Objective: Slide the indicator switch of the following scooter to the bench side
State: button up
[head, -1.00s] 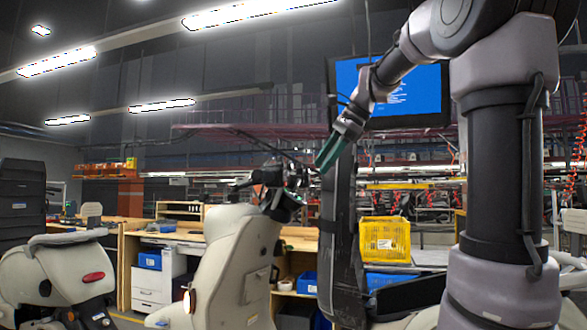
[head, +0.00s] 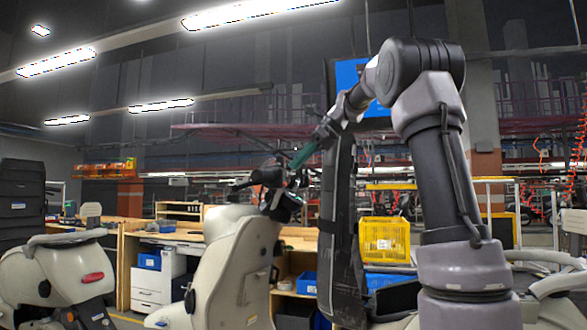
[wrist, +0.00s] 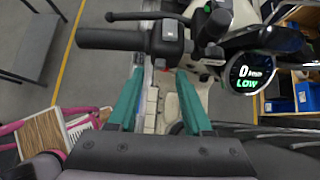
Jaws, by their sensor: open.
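A cream scooter (head: 245,262) stands in the middle of the head view, with its handlebar (head: 268,178) at the top. In the wrist view its black handlebar grip (wrist: 112,39) runs in from the left to a dark switch housing (wrist: 170,48). A small light grey switch face (wrist: 170,30) shows on the housing; I cannot tell its slider position. My gripper (wrist: 160,72) has two teal fingers, open and empty, with tips just below the housing in the picture. In the head view my gripper (head: 304,157) is close to the handlebar; contact cannot be told.
A lit round display (wrist: 250,74) is right of the switch housing, and a brake lever (wrist: 148,16) runs above the grip. A wooden workbench (head: 130,262) stands behind. Another scooter (head: 55,275) is at left. A yellow crate (head: 385,239) is at right.

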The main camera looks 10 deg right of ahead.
aim_at(286, 174)
jog(key=shift+x, duration=1.2)
grip_shut()
dwell(0.6)
